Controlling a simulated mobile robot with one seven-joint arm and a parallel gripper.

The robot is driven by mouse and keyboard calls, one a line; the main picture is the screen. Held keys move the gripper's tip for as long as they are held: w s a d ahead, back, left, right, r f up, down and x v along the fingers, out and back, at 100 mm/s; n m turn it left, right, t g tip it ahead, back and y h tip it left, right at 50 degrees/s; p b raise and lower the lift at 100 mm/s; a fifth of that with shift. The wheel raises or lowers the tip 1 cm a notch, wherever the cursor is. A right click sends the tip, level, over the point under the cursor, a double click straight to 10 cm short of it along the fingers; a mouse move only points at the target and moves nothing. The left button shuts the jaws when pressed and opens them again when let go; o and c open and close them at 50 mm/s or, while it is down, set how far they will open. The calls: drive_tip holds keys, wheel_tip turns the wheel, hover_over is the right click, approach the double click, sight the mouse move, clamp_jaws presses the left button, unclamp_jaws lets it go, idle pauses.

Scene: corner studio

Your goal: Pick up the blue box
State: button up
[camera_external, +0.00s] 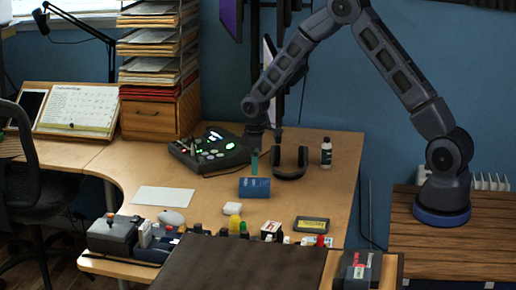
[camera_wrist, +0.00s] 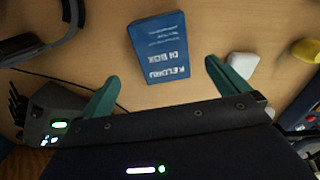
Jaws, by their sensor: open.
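The blue box (camera_external: 256,187) lies on the wooden desk near its middle, in front of the headphones. In the wrist view the blue box (camera_wrist: 160,48) lies flat with white printed text on its top face. My gripper (camera_external: 254,160) is above the desk, just behind and over the box in the external view. In the wrist view my gripper (camera_wrist: 163,75) shows two green fingers spread wide and empty, with the box between and beyond their tips. The box is apart from both fingers as far as I can see.
Black headphones (camera_external: 291,162) stand right of the box, with a dark bottle (camera_external: 326,153) behind. A control device (camera_external: 208,148) with green lights is at the left. Several small items, including a yellow one (camera_external: 234,223), line the front. Bare desk lies around the box.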

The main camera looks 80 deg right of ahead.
sight(255, 180)
drive_tip(key=shift+a+f, duration=0.2)
drive_tip(key=shift+f, duration=4.15)
drive_tip(key=shift+w, duration=0.1)
drive_tip(key=c, duration=1.3)
drive_tip(key=shift+r, duration=0.1)
